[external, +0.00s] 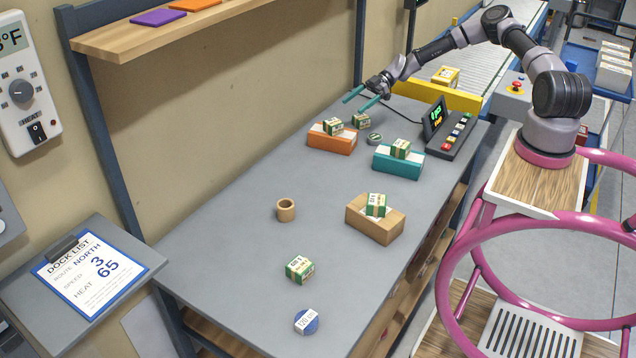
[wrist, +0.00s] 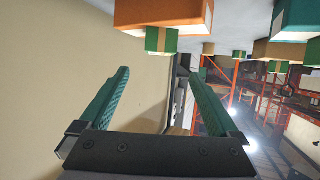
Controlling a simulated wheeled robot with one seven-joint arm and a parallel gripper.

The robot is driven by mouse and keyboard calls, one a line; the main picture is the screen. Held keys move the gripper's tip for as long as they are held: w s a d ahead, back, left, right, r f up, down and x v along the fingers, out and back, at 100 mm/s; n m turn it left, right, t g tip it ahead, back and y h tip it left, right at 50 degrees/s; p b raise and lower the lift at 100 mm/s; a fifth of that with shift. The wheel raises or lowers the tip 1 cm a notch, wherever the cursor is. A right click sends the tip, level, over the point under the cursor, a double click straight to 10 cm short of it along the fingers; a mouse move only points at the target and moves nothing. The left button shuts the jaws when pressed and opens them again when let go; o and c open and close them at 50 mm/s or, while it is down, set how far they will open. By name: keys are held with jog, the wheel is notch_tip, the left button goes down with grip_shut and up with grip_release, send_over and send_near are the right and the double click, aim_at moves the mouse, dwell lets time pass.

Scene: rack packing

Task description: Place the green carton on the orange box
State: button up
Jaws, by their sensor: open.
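The orange box (external: 330,144) stands at the far end of the grey table. One green carton (external: 333,126) sits on its top. Another green carton (external: 361,121) is on the table, just right of and behind the orange box. My gripper (external: 352,106) is open and empty, with its teal fingers above and behind these cartons. In the wrist view my gripper (wrist: 160,73) has its fingers apart with nothing between them. That view looks upside down, with an orange box (wrist: 175,15) at the top edge and a green-sided carton (wrist: 162,40) against it.
A teal box (external: 398,165) bears a carton (external: 400,148). A cardboard box (external: 375,228) holds another carton (external: 376,204). A loose carton (external: 299,269), a tan ring (external: 286,210) and a blue roll (external: 307,321) lie nearer. A button panel (external: 452,135) stands right. The table's middle left is clear.

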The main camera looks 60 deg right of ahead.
jog(key=s+a+r+m+g+h, duration=0.1)
jog(key=s+a+r+m+h, duration=0.15)
jog(key=s+r, duration=0.45)
jog(key=s+a+r+m+g+h, duration=0.1)
jog(key=s+a+r+m+h, duration=0.2)
jog(key=s+r, duration=0.5)
jog(key=s+a+r+m+g+h, duration=0.15)
jog(key=s+r+h, duration=0.3)
jog(key=r, duration=0.55)
jog(key=s+r+m+t, duration=0.2)
jog(key=s+r+m, duration=0.3)
jog(key=s, duration=0.5)
jog(key=s+r+m+t, duration=0.3)
jog(key=s+r+m, duration=0.2)
jog(key=s+r, duration=0.3)
jog(key=s, duration=0.2)
jog(key=shift+s+a+r+m+h, duration=0.15)
jog(key=shift+s+a+m+h, duration=0.15)
jog(key=shift+s+a, duration=0.1)
